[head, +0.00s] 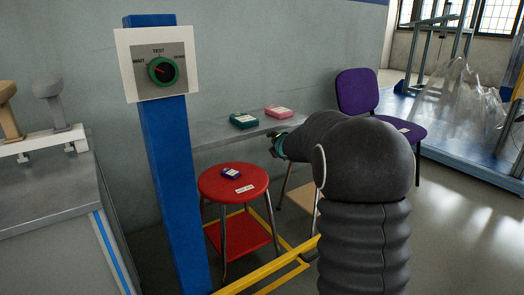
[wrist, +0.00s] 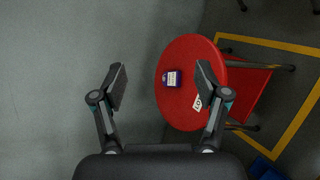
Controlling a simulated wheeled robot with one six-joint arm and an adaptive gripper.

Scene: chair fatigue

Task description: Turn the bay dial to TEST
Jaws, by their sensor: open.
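The bay dial (head: 162,70) is a round knob with a green rim on a grey plate, mounted on a white panel (head: 126,66) at the top of a blue post. WAIT is printed to its left, TEST above and DONE to its right. A small red mark on the knob seems to point up-left, toward the WAIT side. My gripper (head: 276,145) is to the right of the post and lower than the dial, partly hidden by my arm. In the wrist view my gripper (wrist: 163,84) is open and empty, above a red stool (wrist: 183,115); the dial is not in that view.
The red stool (head: 215,187) holds a small blue box (head: 231,173) and a white label. A grey shelf (head: 215,140) behind bears a green box (head: 243,120) and a red box (head: 279,112). The blue post (head: 172,180) stands beside a grey bench (head: 40,200). A purple chair (head: 358,92) stands right.

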